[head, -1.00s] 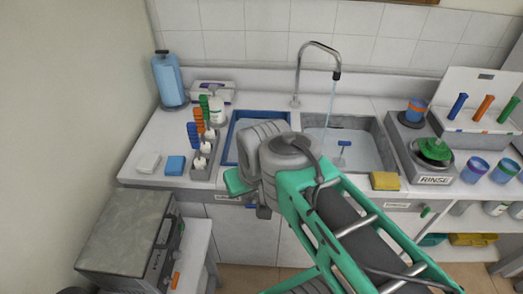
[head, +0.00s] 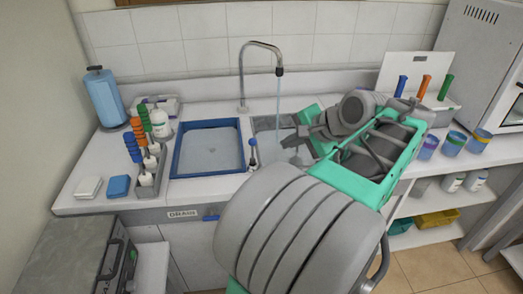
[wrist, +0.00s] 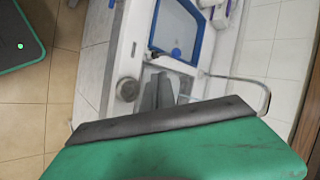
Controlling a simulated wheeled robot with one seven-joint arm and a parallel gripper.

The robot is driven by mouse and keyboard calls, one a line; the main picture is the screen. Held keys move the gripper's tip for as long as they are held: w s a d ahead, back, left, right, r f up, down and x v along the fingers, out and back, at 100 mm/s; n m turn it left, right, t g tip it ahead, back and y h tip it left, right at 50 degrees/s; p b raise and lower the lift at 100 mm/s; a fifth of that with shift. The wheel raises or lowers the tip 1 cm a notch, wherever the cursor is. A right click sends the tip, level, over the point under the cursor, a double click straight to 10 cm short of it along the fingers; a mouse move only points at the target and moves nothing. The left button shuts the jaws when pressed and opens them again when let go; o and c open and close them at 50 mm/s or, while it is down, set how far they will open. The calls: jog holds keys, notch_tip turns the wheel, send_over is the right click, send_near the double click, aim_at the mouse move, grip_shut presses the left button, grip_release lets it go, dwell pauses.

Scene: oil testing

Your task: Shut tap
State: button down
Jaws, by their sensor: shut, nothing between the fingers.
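The grey tap (head: 262,45) arches over the right basin (head: 270,123), and a thin stream of water falls from its spout. It also shows in the wrist view (wrist: 266,97) at the right.
The blue-rimmed left basin (head: 177,162) is beside the handle. A rack of coloured tools (head: 140,150), a blue bottle (head: 104,97) and a white box stand at the left. Several cups (head: 455,143) stand at the right. A wall is close behind the tap.

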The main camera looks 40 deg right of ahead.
jog(key=w+r+x, duration=0.2)
jog(key=x, duration=1.1)
jog(key=shift+s, duration=0.1)
